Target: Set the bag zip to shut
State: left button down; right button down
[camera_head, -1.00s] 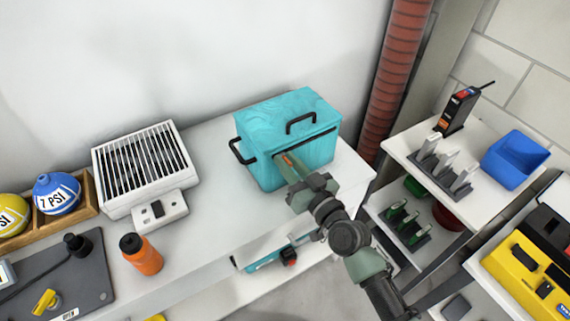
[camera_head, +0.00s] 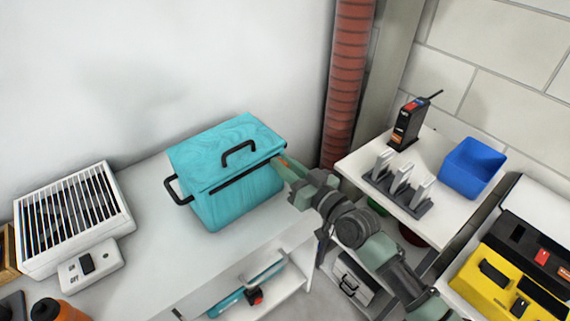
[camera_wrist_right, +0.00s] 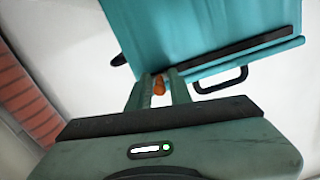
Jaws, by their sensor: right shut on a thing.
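The teal bag (camera_head: 230,170) stands on the white shelf top, with a black handle on its lid and another on its left side. A dark zip line (camera_head: 240,176) runs along its upper front edge; it also shows in the right wrist view (camera_wrist_right: 235,52). My right gripper (camera_head: 279,162) is at the right end of this line, at the bag's corner. In the right wrist view its two fingers (camera_wrist_right: 160,84) are shut on a small orange zip pull (camera_wrist_right: 159,86). The fingers partly hide the pull. My left gripper is not in view.
A white vented heater (camera_head: 70,215) stands left of the bag, with an orange bottle (camera_head: 58,310) in front. At right, a shelf holds a black radio (camera_head: 408,122), a grey rack (camera_head: 397,190) and a blue bin (camera_head: 472,168). A red pipe (camera_head: 347,80) rises behind.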

jog(key=c, duration=1.5)
grip_release()
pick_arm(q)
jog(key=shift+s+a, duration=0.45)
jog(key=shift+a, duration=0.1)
pick_arm(e)
jog(key=shift+s+d, duration=0.1)
jog(key=shift+d, duration=0.05)
pick_arm(q)
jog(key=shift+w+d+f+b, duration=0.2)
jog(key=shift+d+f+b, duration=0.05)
jog(key=shift+b, duration=0.05)
pick_arm(e)
jog(key=v, duration=0.7)
jog(key=shift+s+d, duration=0.15)
jog(key=shift+s, duration=0.05)
jog(key=shift+f, duration=0.1)
